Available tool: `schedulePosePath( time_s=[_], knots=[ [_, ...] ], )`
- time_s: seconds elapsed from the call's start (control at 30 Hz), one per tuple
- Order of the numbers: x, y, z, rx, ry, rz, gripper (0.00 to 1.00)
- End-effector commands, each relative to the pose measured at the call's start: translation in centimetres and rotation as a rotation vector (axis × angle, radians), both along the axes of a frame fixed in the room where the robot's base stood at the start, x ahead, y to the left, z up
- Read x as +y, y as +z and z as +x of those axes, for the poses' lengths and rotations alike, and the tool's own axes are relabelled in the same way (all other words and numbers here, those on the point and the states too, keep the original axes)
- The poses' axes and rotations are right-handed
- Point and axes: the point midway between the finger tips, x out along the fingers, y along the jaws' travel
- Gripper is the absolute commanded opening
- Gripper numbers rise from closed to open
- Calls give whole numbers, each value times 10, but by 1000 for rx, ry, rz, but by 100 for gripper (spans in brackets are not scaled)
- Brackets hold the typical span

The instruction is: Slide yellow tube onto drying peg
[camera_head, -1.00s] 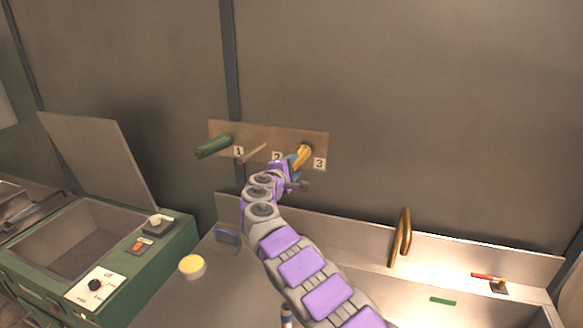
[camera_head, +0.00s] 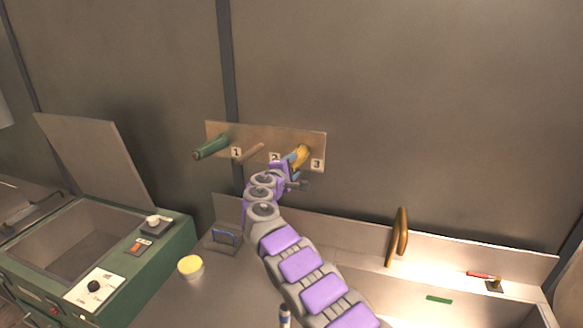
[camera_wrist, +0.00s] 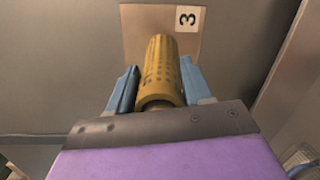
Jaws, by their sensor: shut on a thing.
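The yellow tube (camera_wrist: 162,72) is between the blue fingers of my gripper (camera_wrist: 160,85) in the wrist view, its far end against or close to the peg board beside label 3. In the head view the yellow tube (camera_head: 301,155) is at the board's right end, with my gripper (camera_head: 297,158) shut around it. The peg at label 3 is not visible, so I cannot tell how far the tube is over it. The peg board (camera_head: 262,135) also carries a bare peg (camera_head: 250,153) near label 2 and a green tube (camera_head: 211,147) on the peg near label 1.
A green machine (camera_head: 150,262) with an open lid stands at left. A yellow-topped cup (camera_head: 190,266) and a blue-handled item (camera_head: 226,237) are on the counter. The wall is close behind the board.

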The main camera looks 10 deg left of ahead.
Motion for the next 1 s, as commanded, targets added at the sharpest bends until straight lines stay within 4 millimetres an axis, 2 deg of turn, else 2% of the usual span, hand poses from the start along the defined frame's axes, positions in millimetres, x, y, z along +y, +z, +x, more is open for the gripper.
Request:
schedulePosePath(
  time_s=[0.1, 0.13, 0.4, 0.77, 1.0],
  knots=[
    [1, 0, 3, 1, 1, 0, 0],
    [0, 0, 3, 0, 0, 0, 52],
    [0, 0, 3, 0, 0, 0, 78],
    [0, 1, 1, 0, 0, 1, 80],
    [4, 3, -19, -2, 0, -2, 80]
  ],
)
